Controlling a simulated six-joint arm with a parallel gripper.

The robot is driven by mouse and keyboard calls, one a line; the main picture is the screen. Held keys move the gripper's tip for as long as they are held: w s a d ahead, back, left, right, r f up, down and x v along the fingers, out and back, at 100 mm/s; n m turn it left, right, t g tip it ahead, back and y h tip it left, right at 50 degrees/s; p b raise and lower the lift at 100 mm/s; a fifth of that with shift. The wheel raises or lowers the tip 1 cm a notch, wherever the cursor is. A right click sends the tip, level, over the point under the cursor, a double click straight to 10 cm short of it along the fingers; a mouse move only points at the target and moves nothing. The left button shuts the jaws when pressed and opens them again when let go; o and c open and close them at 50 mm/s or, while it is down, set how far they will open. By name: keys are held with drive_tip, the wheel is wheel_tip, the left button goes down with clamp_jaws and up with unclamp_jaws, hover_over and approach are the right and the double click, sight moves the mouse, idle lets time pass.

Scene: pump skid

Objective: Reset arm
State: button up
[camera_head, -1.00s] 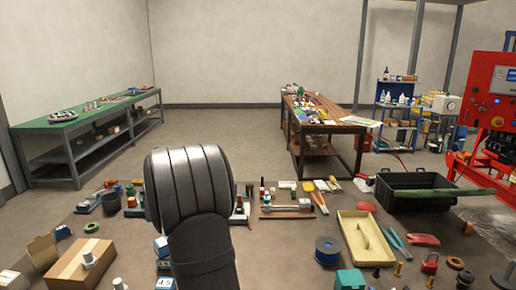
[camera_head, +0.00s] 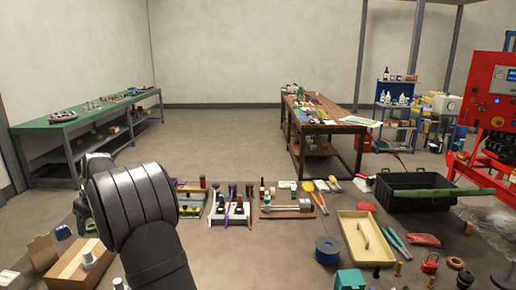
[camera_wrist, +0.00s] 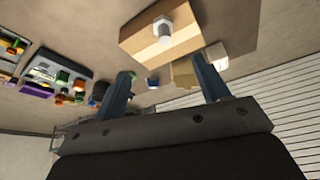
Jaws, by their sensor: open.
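My gripper (camera_wrist: 163,90) shows in the wrist view with its two fingers wide apart and nothing between them. Beyond the fingertips, in the wrist view, is a cardboard box (camera_wrist: 170,45) with a light metal fitting on it. In the head view my arm rises from the lower edge and hides part of the bench's left side. The gripper's fingers cannot be made out in the head view.
The cardboard box (camera_head: 72,268) is at the front left. A cream tray (camera_head: 352,242), a blue spool (camera_head: 327,249) and a black bin (camera_head: 402,203) stand to the right. Small parts fill the bench middle. A red machine (camera_head: 490,110) stands far right.

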drive_tip(key=s+a+n, duration=0.2)
drive_tip(key=s+a, duration=0.5)
drive_tip(key=a, duration=0.3)
drive_tip(key=shift+f+g, duration=0.15)
drive_tip(key=shift+g, duration=0.25)
drive_tip(key=shift+o, duration=0.2)
drive_tip(key=shift+s, duration=0.1)
